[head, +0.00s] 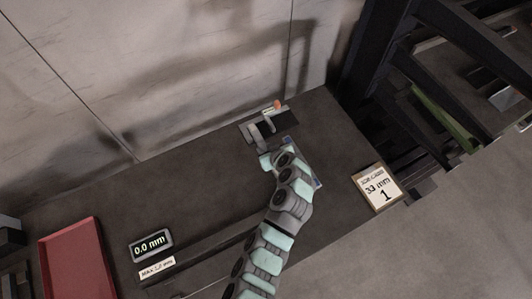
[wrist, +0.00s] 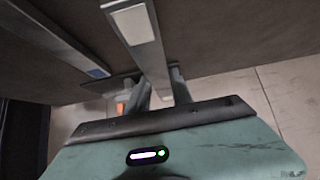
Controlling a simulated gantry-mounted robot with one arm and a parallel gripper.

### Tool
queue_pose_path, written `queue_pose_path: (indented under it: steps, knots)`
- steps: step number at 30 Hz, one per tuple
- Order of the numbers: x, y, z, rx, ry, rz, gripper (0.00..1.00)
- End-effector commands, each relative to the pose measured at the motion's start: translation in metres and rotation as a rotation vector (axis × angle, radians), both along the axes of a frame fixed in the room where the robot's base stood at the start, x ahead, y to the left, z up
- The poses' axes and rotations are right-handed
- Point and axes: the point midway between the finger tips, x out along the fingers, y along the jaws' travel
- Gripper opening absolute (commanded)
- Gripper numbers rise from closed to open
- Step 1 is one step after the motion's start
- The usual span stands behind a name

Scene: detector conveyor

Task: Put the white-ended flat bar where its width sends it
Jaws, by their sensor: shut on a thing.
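The flat bar (wrist: 148,57) is grey metal with a white end patch (wrist: 131,24). In the wrist view it runs from the top edge down between the fingers of my gripper (wrist: 162,88). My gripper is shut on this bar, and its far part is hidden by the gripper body. In the head view my arm's wrist hides most of the bar. A dark-plated fixture (head: 283,122) with a small orange part stands just beyond my gripper. The display (head: 151,244) reads 0.0 mm.
A red tray (head: 97,256) is at the left.

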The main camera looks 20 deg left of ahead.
Motion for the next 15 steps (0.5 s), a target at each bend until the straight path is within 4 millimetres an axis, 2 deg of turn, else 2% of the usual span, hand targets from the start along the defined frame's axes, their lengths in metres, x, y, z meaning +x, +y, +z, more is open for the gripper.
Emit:
queue_pose_path:
  steps: [2, 11, 15]
  knots:
    - [0.001, 0.000, -0.001, 0.003, -0.003, -0.002, 0.00]
    - [0.001, 0.000, -0.035, 0.001, -0.002, -0.001, 0.00]
    - [0.001, 0.000, -0.035, 0.001, -0.003, -0.001, 0.00]
